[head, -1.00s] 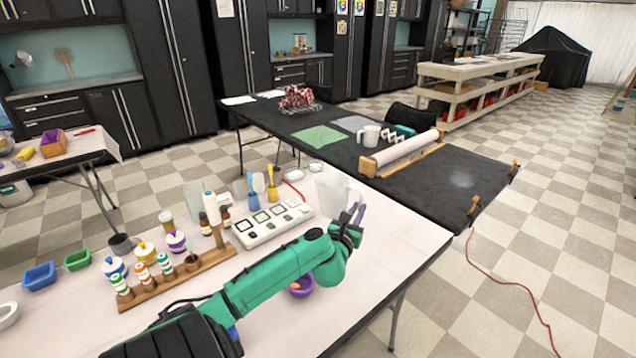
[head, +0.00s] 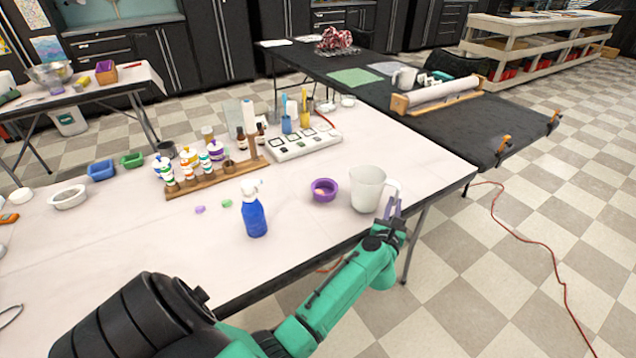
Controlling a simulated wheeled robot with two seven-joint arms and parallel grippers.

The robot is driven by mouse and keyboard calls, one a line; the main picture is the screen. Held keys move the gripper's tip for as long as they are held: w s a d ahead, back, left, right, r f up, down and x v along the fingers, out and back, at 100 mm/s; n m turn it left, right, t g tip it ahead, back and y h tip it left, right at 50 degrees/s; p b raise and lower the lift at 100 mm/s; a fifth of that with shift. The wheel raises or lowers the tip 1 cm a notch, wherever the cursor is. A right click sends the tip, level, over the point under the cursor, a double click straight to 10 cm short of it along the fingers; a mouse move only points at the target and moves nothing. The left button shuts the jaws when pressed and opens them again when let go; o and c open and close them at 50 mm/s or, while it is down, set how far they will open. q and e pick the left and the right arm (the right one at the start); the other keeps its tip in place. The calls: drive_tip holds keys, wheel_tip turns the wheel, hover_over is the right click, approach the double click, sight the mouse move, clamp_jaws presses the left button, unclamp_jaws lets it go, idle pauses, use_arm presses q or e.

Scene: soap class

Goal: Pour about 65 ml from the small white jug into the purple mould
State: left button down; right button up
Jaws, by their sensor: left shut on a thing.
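The small white jug (head: 366,189) is upright near the right front edge of the white table, at or just above its surface; I cannot tell which. My left gripper (head: 395,203) is shut on the jug's handle, on its right side. The round purple mould (head: 324,191) sits on the table just left of the jug, apart from it. Something pale shows inside the mould. The jug's contents are hidden. My right gripper is not in view.
A blue spray bottle (head: 254,210) stands left of the mould. A white panel with square pads (head: 305,142) and a wooden rack (head: 215,177) of small bottles lie behind. Blue (head: 101,170) and green (head: 132,160) moulds are farther left. The table's front is mostly clear.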

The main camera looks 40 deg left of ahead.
sight(380, 185)
use_arm(q)
drive_tip(key=shift+r, duration=0.45)
drive_tip(key=shift+s+a+r+n+p, duration=0.1)
drive_tip(key=shift+a+r+n+p, duration=0.2)
drive_tip(key=shift+r+n+p, duration=0.2)
drive_tip(key=shift+s+a+r+n+p, duration=0.1)
drive_tip(key=shift+a+r+n+p, duration=0.15)
drive_tip(key=shift+r+n+p, duration=0.3)
drive_tip(key=a+r+n+p, duration=0.1)
drive_tip(key=n, duration=0.1)
drive_tip(key=s+a+r+n, duration=0.1)
drive_tip(key=a+r+n, duration=0.1)
drive_tip(key=shift+s+a+r+p, duration=0.1)
drive_tip(key=shift+a+r+p, duration=0.1)
drive_tip(key=shift+p, duration=0.2)
drive_tip(key=shift+s+a+r+n+p, duration=0.2)
drive_tip(key=shift+a+r+n, duration=0.4)
drive_tip(key=shift+n, duration=0.3)
drive_tip(key=shift+s+a+r+n+p, duration=0.2)
drive_tip(key=shift+a+r+n, duration=0.4)
drive_tip(key=shift+n, duration=0.25)
drive_tip(key=shift+s+a+r+n+p, duration=0.2)
drive_tip(key=shift+a+r+n, duration=0.4)
drive_tip(key=shift+n, duration=0.3)
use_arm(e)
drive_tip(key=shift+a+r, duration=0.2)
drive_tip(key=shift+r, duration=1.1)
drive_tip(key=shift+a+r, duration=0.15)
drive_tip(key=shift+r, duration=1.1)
